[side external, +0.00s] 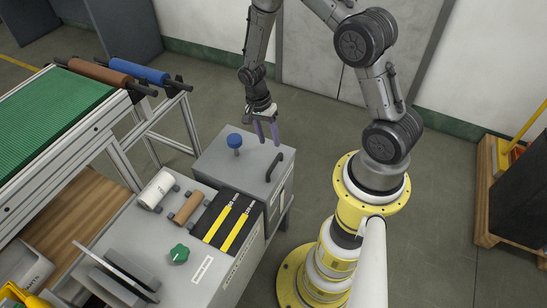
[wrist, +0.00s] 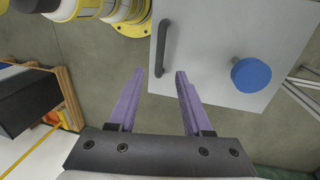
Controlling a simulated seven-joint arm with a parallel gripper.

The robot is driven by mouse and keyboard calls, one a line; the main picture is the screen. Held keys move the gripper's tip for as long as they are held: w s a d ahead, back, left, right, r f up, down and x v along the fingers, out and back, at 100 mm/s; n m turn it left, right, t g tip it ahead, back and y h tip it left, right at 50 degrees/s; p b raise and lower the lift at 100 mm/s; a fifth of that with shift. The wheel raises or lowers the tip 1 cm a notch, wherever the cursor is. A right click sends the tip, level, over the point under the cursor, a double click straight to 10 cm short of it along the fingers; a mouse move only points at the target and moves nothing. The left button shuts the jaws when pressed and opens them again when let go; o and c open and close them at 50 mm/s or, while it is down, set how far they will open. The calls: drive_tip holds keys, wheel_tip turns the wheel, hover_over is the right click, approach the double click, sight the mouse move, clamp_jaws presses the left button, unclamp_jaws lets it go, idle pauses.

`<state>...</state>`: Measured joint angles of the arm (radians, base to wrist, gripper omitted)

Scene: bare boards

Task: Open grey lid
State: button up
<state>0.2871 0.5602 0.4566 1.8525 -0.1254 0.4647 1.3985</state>
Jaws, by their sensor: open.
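The grey lid (side external: 243,164) is the flat top of a grey box beside my base. It looks closed. A black bar handle (side external: 274,167) is fixed near its right side, and a blue round knob (side external: 235,141) stands toward its far left. My gripper (side external: 268,142) is open and empty, with purple fingers pointing down near the lid's far edge. In the wrist view, the lid (wrist: 205,45) lies ahead of my gripper (wrist: 155,72). The handle (wrist: 162,48) is just beyond the gap between the fingertips, apart from them; the knob (wrist: 251,74) is to the right.
A grey panel with a green knob (side external: 179,254), a white roller (side external: 157,189), a brown roller (side external: 187,208) and a black pad with yellow strips (side external: 229,223) adjoins the box. A green conveyor (side external: 55,115) stands left. Open floor lies behind the box.

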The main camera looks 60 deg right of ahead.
sight(274, 162)
drive_tip(key=f, duration=0.3)
drive_tip(key=s+f, duration=0.1)
drive_tip(key=f, duration=0.5)
drive_tip(key=shift+s, duration=0.35)
drive_tip(key=shift+r, duration=0.1)
clamp_jaws()
idle(0.8)
